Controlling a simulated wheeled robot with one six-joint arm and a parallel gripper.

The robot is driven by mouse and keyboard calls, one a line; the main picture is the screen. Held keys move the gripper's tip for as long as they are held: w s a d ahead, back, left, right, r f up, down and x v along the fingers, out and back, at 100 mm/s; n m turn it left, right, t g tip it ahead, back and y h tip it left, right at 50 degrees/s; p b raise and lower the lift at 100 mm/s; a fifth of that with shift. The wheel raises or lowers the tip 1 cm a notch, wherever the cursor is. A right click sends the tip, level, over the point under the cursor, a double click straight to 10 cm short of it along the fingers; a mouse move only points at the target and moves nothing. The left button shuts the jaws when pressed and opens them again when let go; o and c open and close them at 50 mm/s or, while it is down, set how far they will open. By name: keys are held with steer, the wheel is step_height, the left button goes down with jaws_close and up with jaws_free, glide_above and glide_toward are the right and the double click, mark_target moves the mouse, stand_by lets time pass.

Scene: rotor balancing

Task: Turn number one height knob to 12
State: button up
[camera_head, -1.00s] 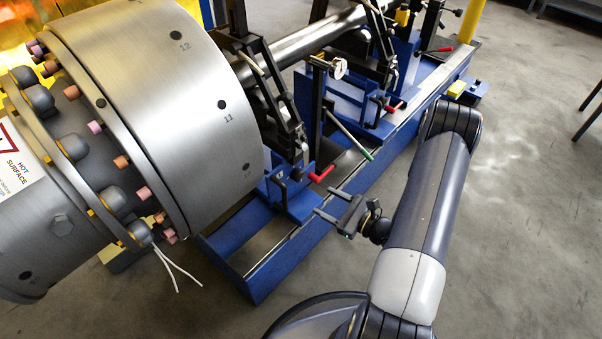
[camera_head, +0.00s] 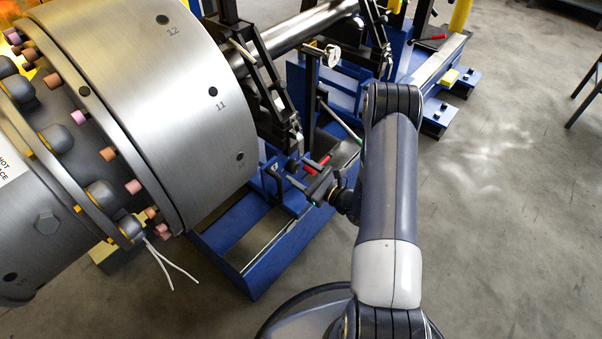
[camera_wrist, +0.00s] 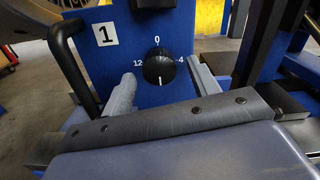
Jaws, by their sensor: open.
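The number one height knob (camera_wrist: 158,67) is a round black knob on a blue panel (camera_wrist: 125,62) in the wrist view. White marks around it read 0 at the top, 12 at the left and -4 or 4 at the right. A faint light mark shows low on the knob. A plate (camera_wrist: 104,34) with a 1 is at the upper left. My gripper (camera_wrist: 163,92) is open, its fingers to the left and right below the knob, apart from it. In the head view my gripper (camera_head: 297,172) is at the blue stand; the knob cannot be made out there.
A black bar handle (camera_wrist: 72,62) stands left of the panel. The large steel rotor (camera_head: 165,90) fills the left. Open floor (camera_head: 490,230) lies at the right.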

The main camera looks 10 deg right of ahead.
steer(key=shift+w+a, duration=0.15)
steer(key=shift+w, duration=0.05)
steer(key=c, duration=1)
